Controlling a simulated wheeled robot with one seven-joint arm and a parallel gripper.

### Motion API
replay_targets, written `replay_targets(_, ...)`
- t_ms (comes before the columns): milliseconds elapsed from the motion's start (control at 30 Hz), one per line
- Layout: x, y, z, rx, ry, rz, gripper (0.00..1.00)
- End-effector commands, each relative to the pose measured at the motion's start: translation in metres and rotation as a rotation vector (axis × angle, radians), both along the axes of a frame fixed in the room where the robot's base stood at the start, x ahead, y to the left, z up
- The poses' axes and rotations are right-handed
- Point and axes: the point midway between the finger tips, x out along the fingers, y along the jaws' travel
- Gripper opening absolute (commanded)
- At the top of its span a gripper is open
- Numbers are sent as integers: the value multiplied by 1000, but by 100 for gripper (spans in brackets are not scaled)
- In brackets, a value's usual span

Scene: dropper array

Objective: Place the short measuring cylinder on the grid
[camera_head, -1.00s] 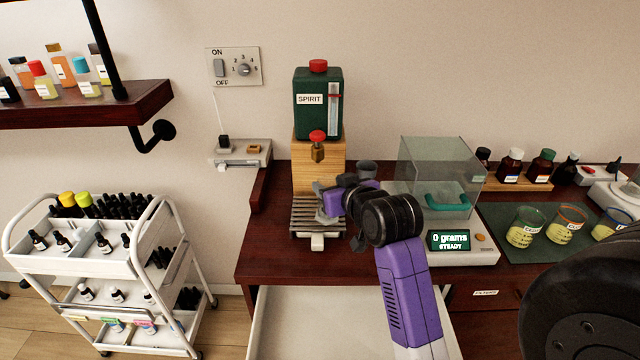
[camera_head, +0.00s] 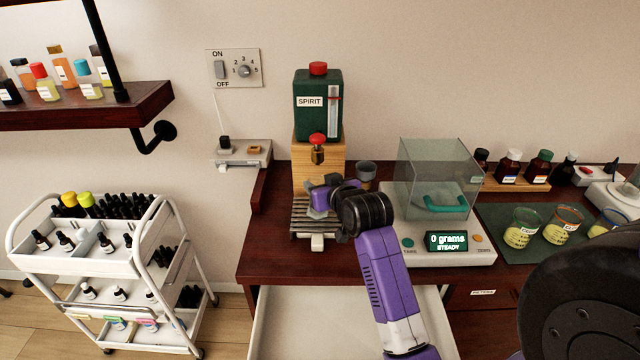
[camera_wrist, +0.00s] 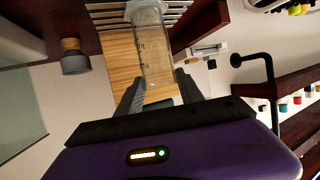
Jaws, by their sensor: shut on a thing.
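The short measuring cylinder (camera_wrist: 153,50) is clear, with marks on its side. In the wrist view it sits between the two fingers of my gripper (camera_wrist: 158,84), which is shut on it. Its foot lies toward the slatted metal grid (camera_wrist: 108,13). In the head view the grid (camera_head: 300,222) is in front of the wooden stand under the spirit tank. My gripper (camera_head: 320,200) is over the grid there, and the cylinder is mostly hidden by my arm. I cannot tell whether its foot touches the slats.
The green spirit tank (camera_head: 318,108) with a red tap stands on the wooden block (camera_head: 305,160) just behind. A small dark cup (camera_head: 366,172) and the glass-covered scale (camera_head: 445,250), reading 0 grams, stand to the right. An open drawer (camera_head: 300,320) is below.

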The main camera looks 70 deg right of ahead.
Motion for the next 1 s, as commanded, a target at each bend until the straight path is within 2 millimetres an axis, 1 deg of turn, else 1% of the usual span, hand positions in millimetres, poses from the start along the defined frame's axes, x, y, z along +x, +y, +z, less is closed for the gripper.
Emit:
replay_targets(100,0,0,-3,-1,-1,0,0)
replay_targets(133,0,0,-3,-1,-1,0,48)
replay_targets(167,0,0,-2,-1,-1,0,54)
replay_targets(200,0,0,-2,-1,-1,0,62)
replay_targets(233,0,0,-2,-1,-1,0,66)
replay_targets(500,0,0,-2,0,0,0,66)
replay_targets(600,0,0,2,-1,0,-1,66)
replay_targets(667,-3,3,2,0,0,0,66)
replay_targets(767,-12,12,7,-1,-1,0,66)
replay_targets(1000,-44,44,25,-1,-1,0,66)
